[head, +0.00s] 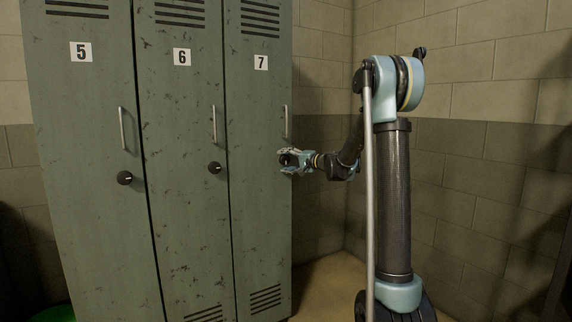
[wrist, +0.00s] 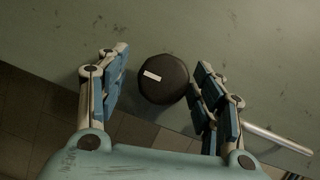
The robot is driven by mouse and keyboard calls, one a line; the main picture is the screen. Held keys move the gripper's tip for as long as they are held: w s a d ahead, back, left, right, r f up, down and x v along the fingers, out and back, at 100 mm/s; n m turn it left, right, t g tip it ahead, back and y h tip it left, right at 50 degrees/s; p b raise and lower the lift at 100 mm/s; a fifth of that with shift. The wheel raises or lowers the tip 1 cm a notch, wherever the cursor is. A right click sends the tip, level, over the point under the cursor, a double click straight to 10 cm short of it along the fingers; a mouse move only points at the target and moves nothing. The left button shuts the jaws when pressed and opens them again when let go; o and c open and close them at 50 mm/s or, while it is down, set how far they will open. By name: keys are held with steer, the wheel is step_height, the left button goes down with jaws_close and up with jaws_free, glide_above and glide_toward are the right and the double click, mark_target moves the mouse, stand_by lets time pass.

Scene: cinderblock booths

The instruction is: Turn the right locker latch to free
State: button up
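The right locker, number 7 (head: 258,110), is a tall grey-green door. Its latch, a round dark knob (wrist: 163,84) with a short white mark, shows in the wrist view against the door. In the head view my gripper (head: 287,160) is at the right side of this door, below its handle, and hides the knob. In the wrist view my gripper (wrist: 160,62) is open, with one finger on each side of the knob. A gap shows on the left; the right finger looks very close to the knob, and I cannot tell if it touches.
Lockers 5 (head: 85,150) and 6 (head: 180,120) stand to the left, each with a knob and a bar handle. Locker 7's bar handle (head: 286,122) is above my gripper; it also shows in the wrist view (wrist: 278,139). A block wall (head: 480,150) stands at the right.

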steer(key=f+v, duration=0.1)
steer(key=v, duration=1)
steer(key=shift+s+d+r, duration=0.2)
steer(key=shift+d+r, duration=0.25)
steer(key=s+d+f+n+g+h, duration=0.1)
steer(key=s+f+n+g+h, duration=0.3)
steer(key=s, duration=0.8)
steer(key=s+d+f+m+g+h, duration=0.1)
steer(key=s+f+h, duration=0.1)
steer(key=s+f, duration=0.75)
steer(key=s+d+f+n+g+h, duration=0.1)
steer(key=s+d+f+h, duration=0.3)
steer(key=s, duration=0.8)
steer(key=s+d+f+g+h, duration=0.1)
steer(key=s+d+f+h, duration=0.3)
steer(key=s+d+f, duration=0.5)
steer(key=s+d, duration=0.2)
steer(key=s, duration=0.1)
steer(key=shift+s+n, duration=0.4)
steer(key=shift+d, duration=0.15)
